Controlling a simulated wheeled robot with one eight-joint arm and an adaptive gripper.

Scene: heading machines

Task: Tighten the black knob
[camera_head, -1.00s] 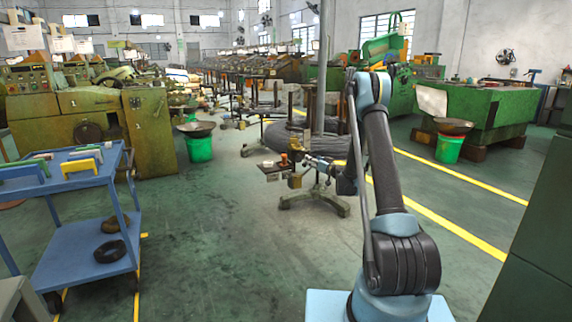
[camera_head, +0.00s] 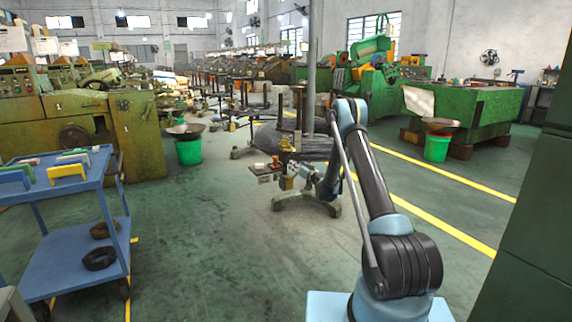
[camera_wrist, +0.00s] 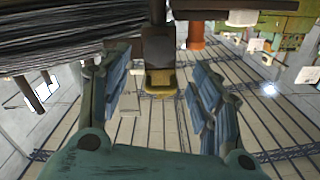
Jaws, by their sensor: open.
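My gripper (camera_wrist: 160,92) is open in the wrist view, with one blue-grey padded finger on each side. Between and beyond the fingers is a small brass-yellow piece (camera_wrist: 160,80) under a dark brown block (camera_wrist: 158,45). The fingers do not visibly touch either. In the head view my gripper (camera_head: 300,171) is at the end of my outstretched arm, beside a small brown plate (camera_head: 262,168) and a brass piece (camera_head: 287,183) on a stand. I cannot pick out the black knob with certainty in either view.
A large wire coil (camera_head: 262,140) lies behind the stand, with a grey post (camera_head: 311,75) rising there. A blue cart (camera_head: 75,262) stands at the left. A green bucket (camera_head: 189,151) is near the left machines. The floor between cart and arm is clear.

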